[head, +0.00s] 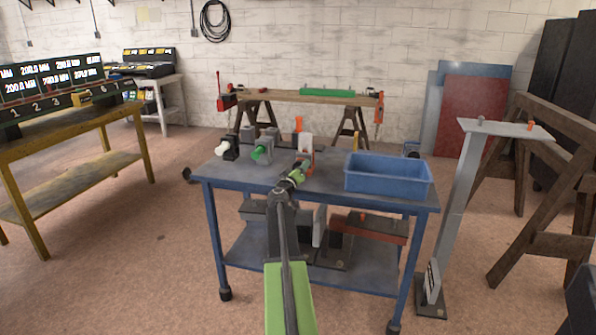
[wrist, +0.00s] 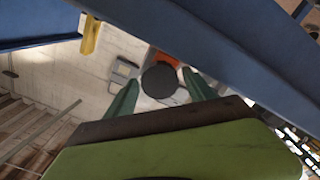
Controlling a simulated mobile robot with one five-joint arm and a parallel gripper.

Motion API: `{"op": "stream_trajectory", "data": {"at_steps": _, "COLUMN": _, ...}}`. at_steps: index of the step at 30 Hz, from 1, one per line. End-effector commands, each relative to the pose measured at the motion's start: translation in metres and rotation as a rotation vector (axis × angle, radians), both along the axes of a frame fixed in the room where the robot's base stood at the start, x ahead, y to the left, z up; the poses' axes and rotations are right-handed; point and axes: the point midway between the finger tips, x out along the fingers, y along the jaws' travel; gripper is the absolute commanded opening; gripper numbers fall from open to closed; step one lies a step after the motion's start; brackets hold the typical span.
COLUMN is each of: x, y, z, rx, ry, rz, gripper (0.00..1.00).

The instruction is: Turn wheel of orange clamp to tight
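The orange clamp (head: 298,124) stands on the blue bench, beside a white block; my gripper hides part of its lower body. In the wrist view a dark round disc (wrist: 160,80), which looks like its wheel, shows face-on with orange (wrist: 164,57) behind it. My gripper (head: 303,168) is at the end of my outstretched arm, just in front of the clamp. In the wrist view its two green fingers (wrist: 160,77) are apart, one on each side of the disc. I cannot tell whether they touch it.
To the left on the bench stand a dark device with a white round end (head: 221,150) and one with a green end (head: 259,153). A blue bin (head: 388,185) sits at the right. A grey pedestal (head: 462,190) stands right of the bench. The front bench top is mostly clear.

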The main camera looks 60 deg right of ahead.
Motion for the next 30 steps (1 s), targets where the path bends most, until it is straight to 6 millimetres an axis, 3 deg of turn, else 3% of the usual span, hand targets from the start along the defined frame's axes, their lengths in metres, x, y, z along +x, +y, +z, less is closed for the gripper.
{"op": "stream_trajectory", "data": {"at_steps": 9, "x": 0.001, "y": 0.000, "z": 0.000, "rx": 0.000, "ry": 0.001, "rz": 0.001, "gripper": 0.70}}
{"op": "stream_trajectory", "data": {"at_steps": 13, "x": -0.003, "y": 0.011, "z": 0.000, "rx": -0.001, "ry": 0.001, "rz": 0.002, "gripper": 0.70}}
{"op": "stream_trajectory", "data": {"at_steps": 24, "x": -0.034, "y": 0.107, "z": 0.000, "rx": -0.001, "ry": 0.001, "rz": 0.003, "gripper": 0.70}}
{"op": "stream_trajectory", "data": {"at_steps": 30, "x": -0.047, "y": 0.149, "z": 0.000, "rx": -0.001, "ry": 0.001, "rz": 0.002, "gripper": 0.70}}
